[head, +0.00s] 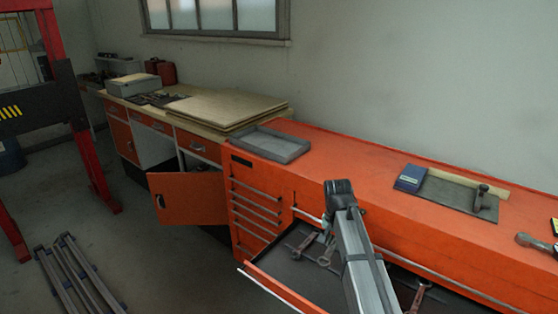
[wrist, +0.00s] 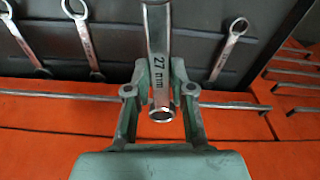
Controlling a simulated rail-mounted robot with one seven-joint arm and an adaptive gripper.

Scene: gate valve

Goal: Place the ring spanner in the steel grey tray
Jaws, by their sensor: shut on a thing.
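My gripper (wrist: 161,78) is shut on a steel spanner (wrist: 158,50) marked "27 mm". Its ring-shaped near end sits between the fingers, and its far end runs out of the top of the wrist view. The held spanner is above the dark floor of an open drawer; the gap below it is hard to judge. In the head view my arm largely hides the gripper. The steel grey tray (head: 270,144) lies on the orange cabinet top, left of and beyond my arm, and looks empty.
Other spanners lie in the open drawer (wrist: 135,50), one to the right (wrist: 231,48) and others to the left (wrist: 88,40). On the cabinet top, a dark plate (head: 457,195) with a blue box (head: 410,178) lies right. Wooden boards (head: 225,108) lie beyond the tray.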

